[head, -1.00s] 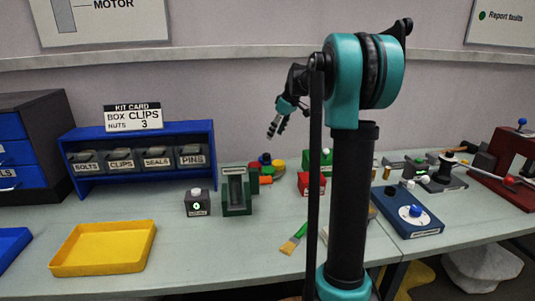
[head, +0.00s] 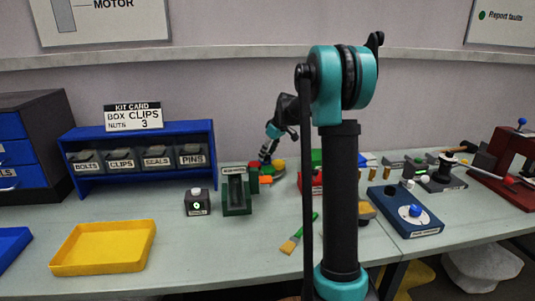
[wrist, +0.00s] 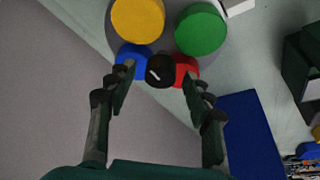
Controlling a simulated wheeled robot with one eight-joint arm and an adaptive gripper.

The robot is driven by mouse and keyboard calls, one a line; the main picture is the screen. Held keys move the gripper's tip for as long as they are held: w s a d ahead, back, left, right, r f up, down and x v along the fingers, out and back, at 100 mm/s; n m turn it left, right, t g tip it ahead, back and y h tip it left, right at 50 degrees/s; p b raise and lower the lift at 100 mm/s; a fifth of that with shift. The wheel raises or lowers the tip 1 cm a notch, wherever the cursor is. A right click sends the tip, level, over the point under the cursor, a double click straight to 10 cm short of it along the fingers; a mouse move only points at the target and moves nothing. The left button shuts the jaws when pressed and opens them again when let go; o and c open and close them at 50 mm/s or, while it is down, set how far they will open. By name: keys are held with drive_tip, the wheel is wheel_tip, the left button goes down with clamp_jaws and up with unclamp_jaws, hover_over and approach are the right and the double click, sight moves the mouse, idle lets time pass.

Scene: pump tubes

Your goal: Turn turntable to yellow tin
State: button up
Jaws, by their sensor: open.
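The turntable (wrist: 169,46) is a grey disc carrying tins, with a black knob (wrist: 160,71) at the near side in the wrist view. The yellow tin (wrist: 138,18) and green tin (wrist: 201,30) are farther up that view. The blue tin (wrist: 133,60) is left of the knob and the red tin (wrist: 184,70) right of it. My gripper (wrist: 158,82) is open, its fingers on either side of the knob in this view. Contact cannot be told. In the head view my gripper (head: 264,160) is over the turntable, hiding part of it; the yellow tin (head: 278,164) shows beside it.
A dark green holder (head: 237,193) and an orange block (head: 265,180) stand close to the turntable. A blue bin rack (head: 211,140) is at the left, with a yellow tray (head: 66,262) in front. A brush (head: 290,246) lies nearer the front edge.

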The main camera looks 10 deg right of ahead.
drive_tip(key=shift+c, duration=0.6)
clamp_jaws()
drive_tip(key=m, duration=0.2)
drive_tip(key=m+h, duration=0.1)
drive_tip(key=m, duration=0.1)
drive_tip(key=shift+s+a+t+h, duration=0.1)
drive_tip(key=shift+a+t+h, duration=0.05)
drive_tip(key=shift+t+h, duration=0.2)
drive_tip(key=m, duration=0.2)
drive_tip(key=m+h, duration=0.1)
drive_tip(key=m, duration=0.2)
drive_tip(key=shift+a+t+h, duration=0.15)
drive_tip(key=shift+t+h, duration=0.1)
drive_tip(key=shift+t, duration=0.1)
drive_tip(key=m+h, duration=0.1)
drive_tip(key=m, duration=0.3)
drive_tip(key=shift+a+m+h, duration=0.1)
drive_tip(key=shift+m+h, duration=0.2)
drive_tip(key=shift+h, duration=0.1)
drive_tip(key=shift+m+g+h, duration=0.6)
drive_tip(key=shift+m+g, duration=0.1)
drive_tip(key=shift+m, duration=1.4)
